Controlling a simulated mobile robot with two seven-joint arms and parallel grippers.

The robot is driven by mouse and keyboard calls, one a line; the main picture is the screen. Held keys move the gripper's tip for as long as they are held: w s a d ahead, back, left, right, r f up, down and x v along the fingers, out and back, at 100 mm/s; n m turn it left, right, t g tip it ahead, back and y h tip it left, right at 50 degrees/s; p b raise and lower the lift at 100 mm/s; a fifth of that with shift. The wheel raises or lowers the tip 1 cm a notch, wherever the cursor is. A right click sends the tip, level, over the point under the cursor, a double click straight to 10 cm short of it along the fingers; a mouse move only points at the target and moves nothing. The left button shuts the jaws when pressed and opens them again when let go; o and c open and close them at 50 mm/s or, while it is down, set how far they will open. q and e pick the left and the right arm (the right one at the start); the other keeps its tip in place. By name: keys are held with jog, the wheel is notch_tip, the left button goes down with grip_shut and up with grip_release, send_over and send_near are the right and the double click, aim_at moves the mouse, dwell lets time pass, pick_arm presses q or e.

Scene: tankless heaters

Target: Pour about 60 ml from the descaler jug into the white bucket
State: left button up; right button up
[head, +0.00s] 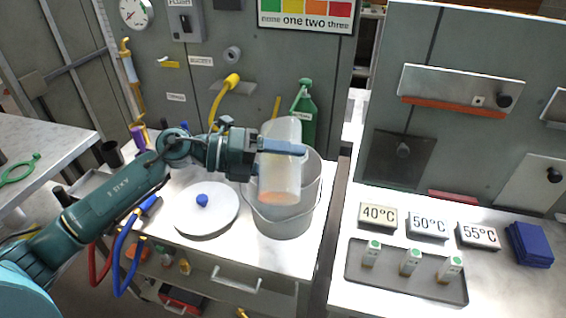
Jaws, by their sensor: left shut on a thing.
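The descaler jug (280,180) is a translucent, pale container with a little orange tint near its lower end. My left gripper (283,147) is shut on its upper part. The jug looks close to upright, in front of and over the white bucket (284,226), and hides part of its opening. The bucket stands on the white worktop and looks light grey-white. I see no stream of liquid between them. How much the jug holds is hard to tell. My right gripper is out of view.
A round white lid (207,212) with a blue knob lies left of the bucket. A green bottle (302,112) stands behind it. On the right counter are temperature signs (428,226), a grey tray (405,282) with small vials, and blue pads (529,245).

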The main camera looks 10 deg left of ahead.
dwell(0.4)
pick_arm(q)
jog(key=m+b, duration=0.1)
jog(key=b, duration=0.1)
jog(key=m+b, duration=0.1)
jog(key=b, duration=0.1)
jog(key=shift+f+m+t, duration=0.25)
jog(key=shift+m+t, duration=0.05)
jog(key=shift+t, duration=0.1)
jog(key=shift+r+m+b, duration=0.35)
jog(key=shift+m+b, duration=0.35)
jog(key=shift+b, duration=0.1)
jog(key=shift+w+r+t, duration=0.1)
jog(key=shift+r+t, duration=0.15)
jog(key=shift+t, duration=0.15)
jog(key=shift+f+m+b, duration=0.25)
jog(key=shift+m+b, duration=0.25)
jog(key=shift+b, duration=0.1)
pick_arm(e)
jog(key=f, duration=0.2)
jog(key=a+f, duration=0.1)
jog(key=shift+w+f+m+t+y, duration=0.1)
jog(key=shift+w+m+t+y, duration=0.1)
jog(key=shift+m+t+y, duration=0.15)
pick_arm(q)
jog(key=shift+r, duration=0.1)
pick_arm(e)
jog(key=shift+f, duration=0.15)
